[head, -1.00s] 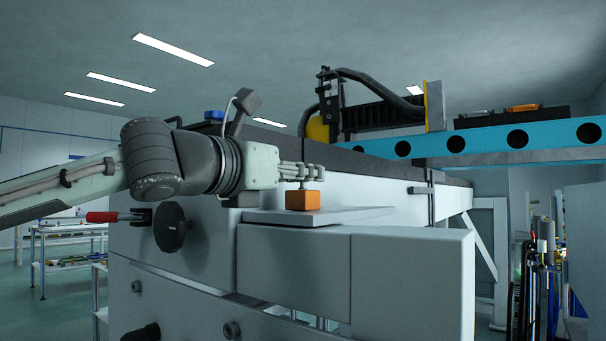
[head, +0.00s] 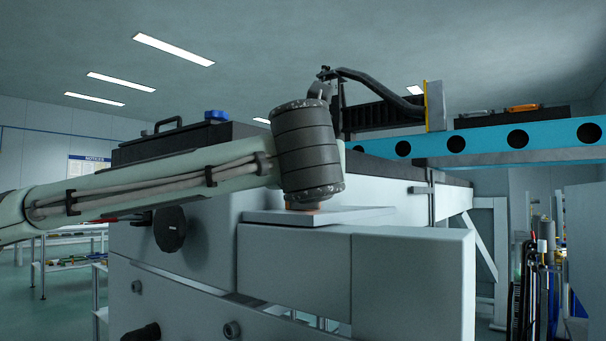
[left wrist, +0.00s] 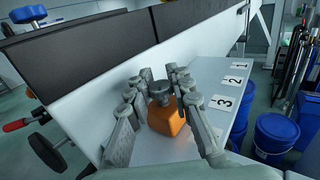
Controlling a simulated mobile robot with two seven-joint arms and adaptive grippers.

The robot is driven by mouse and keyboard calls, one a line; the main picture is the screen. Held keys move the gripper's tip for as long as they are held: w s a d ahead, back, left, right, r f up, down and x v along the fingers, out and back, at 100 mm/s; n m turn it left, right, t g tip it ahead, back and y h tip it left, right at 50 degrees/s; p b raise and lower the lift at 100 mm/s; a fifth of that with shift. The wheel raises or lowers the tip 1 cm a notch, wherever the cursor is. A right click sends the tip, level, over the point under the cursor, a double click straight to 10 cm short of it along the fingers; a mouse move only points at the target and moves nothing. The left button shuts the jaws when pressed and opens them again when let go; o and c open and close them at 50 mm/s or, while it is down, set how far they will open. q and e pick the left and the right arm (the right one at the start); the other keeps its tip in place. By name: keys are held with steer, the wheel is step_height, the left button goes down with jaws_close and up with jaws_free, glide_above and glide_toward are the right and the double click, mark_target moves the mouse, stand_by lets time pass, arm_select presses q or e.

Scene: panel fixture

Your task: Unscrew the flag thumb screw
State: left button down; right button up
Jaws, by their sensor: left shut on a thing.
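The orange block (left wrist: 165,119) sits on the pale ledge (left wrist: 212,72), with the grey flag thumb screw (left wrist: 160,91) standing up from its top in the left wrist view. My left gripper (left wrist: 161,86) is over the block, its fingers on both sides of the screw and shut on it. The screw's lower part and threads cannot be made out. In the head view my left arm's wrist covers the screw and the fingers, and nearly all of the block. My right gripper is in neither view.
The ledge (head: 370,212) carries number labels 1, 2 and 3. A dark-topped panel wall runs beside it. A black round knob (head: 170,229) is on the fixture's left. Blue buckets (left wrist: 275,133) stand below the ledge. A blue beam (head: 480,142) crosses behind.

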arm_select(q)
steer(key=n+g+y, duration=0.1)
steer(key=n+y, duration=0.2)
steer(key=y, duration=0.1)
steer(key=n+g+y, duration=0.1)
steer(key=n+y, duration=0.2)
steer(key=y, duration=0.2)
steer(key=shift+s+d+r+g+y, duration=0.1)
steer(key=shift+r+g+y, duration=0.05)
steer(key=shift+g+y, duration=0.2)
steer(key=shift+n+g+y, duration=2.45)
steer(key=shift+n+g, duration=0.05)
steer(key=shift+g, duration=0.15)
steer(key=shift+f, duration=0.2)
steer(key=c, duration=1.3)
jaws_free()
steer(key=shift+r, duration=0.15)
step_height(320, 180, up, 10)
steer(key=shift+f, duration=0.15)
